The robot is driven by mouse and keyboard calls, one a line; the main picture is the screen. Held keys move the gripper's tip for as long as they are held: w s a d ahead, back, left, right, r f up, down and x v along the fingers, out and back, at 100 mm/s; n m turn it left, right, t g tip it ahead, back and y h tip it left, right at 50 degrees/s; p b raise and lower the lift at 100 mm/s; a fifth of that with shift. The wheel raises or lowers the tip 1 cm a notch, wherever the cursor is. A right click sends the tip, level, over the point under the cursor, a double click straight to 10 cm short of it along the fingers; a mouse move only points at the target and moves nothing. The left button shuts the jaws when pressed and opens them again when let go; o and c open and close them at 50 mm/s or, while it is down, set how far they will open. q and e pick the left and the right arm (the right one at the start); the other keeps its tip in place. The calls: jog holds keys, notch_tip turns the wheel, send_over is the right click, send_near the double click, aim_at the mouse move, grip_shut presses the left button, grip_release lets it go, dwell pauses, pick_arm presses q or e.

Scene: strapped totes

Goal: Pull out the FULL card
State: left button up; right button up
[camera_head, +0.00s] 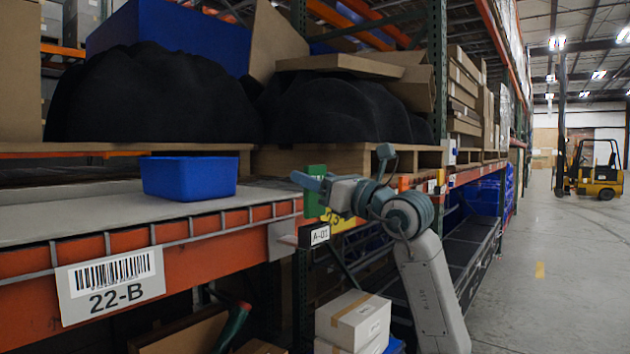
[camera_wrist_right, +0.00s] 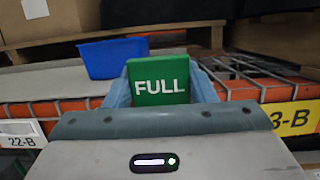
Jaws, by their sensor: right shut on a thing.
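The green FULL card (camera_head: 315,190) stands upright at the shelf's front edge, right of the blue bin. In the right wrist view the card (camera_wrist_right: 160,74) shows its white word FULL, facing the camera. My right gripper (camera_head: 308,183) is shut on the card; in the wrist view its pale blue fingers (camera_wrist_right: 160,92) flank the card left and right. The gripper hides the card's lower edge in the wrist view, so I cannot tell whether it still sits in a holder. A grey bracket (camera_head: 282,241) is on the beam below and left of it. My left gripper is not in view.
The blue bin (camera_head: 190,178) stands on the grey shelf (camera_head: 60,215), left of the card. An orange beam (camera_head: 210,262) with a wire edge and a 22-B label (camera_head: 110,287) runs in front. White boxes (camera_head: 354,318) are below; the right aisle floor (camera_head: 545,290) is clear.

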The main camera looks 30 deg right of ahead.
jog(key=shift+s, duration=0.1)
jog(key=shift+s+d+f+b, duration=0.1)
jog(key=shift+s+d+b, duration=0.1)
jog(key=shift+s+b, duration=0.25)
jog(key=r+b+v, duration=0.2)
jog(key=b+v, duration=0.3)
jog(key=v, duration=0.3)
jog(key=shift+s+d+b, duration=0.25)
jog(key=shift+s+b, duration=0.05)
jog(key=shift+s, duration=0.2)
